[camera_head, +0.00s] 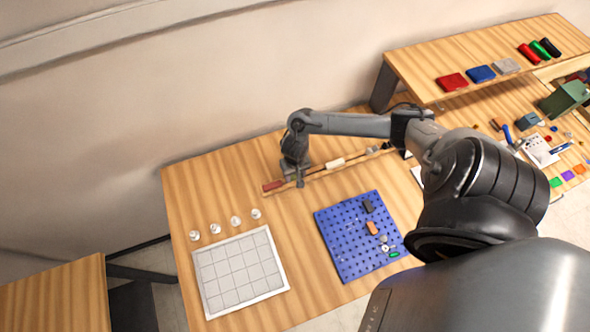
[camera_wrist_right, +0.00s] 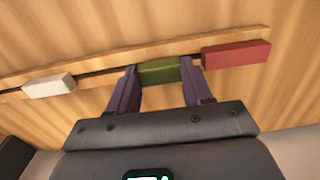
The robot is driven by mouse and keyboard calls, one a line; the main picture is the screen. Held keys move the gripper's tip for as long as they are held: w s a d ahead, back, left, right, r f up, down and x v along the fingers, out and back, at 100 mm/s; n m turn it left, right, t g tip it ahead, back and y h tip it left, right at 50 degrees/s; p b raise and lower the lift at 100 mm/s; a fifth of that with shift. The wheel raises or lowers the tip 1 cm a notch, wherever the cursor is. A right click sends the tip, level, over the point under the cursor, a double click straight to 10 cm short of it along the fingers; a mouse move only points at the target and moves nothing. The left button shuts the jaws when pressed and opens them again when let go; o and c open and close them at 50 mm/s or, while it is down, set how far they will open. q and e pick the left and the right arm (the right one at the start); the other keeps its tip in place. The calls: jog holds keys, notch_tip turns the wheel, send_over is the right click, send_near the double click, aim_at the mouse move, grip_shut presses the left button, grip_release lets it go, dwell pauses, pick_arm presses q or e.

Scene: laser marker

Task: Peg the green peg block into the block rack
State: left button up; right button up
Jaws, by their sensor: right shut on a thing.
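The block rack is a long, low wooden rail (camera_head: 313,174) near the table's back edge; in the right wrist view it crosses as a slotted wooden strip (camera_wrist_right: 105,55). The green peg block (camera_wrist_right: 160,71) is between the two fingers of my right gripper (camera_wrist_right: 159,78), which is shut on it. It is over or at the rack's slot; I cannot tell whether its pegs are inserted. In the head view my right gripper (camera_head: 299,180) points down at the rack and hides the green block. My left gripper is not in view.
A red block (camera_wrist_right: 236,55) and a white block (camera_wrist_right: 49,86) sit on the rack on either side of the green block. A blue pegboard (camera_head: 333,238) and a white grid board (camera_head: 240,272) lie in front. Wood between them is clear.

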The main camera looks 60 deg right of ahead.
jog(key=shift+f, duration=0.15)
dwell(0.7)
jog(key=shift+f, duration=0.45)
jog(key=o, duration=1.1)
jog(key=shift+r, duration=0.3)
notch_tip(320, 180, up, 10)
jog(key=p, duration=0.2)
jog(key=shift+r+p, duration=0.1)
jog(key=shift+p, duration=0.2)
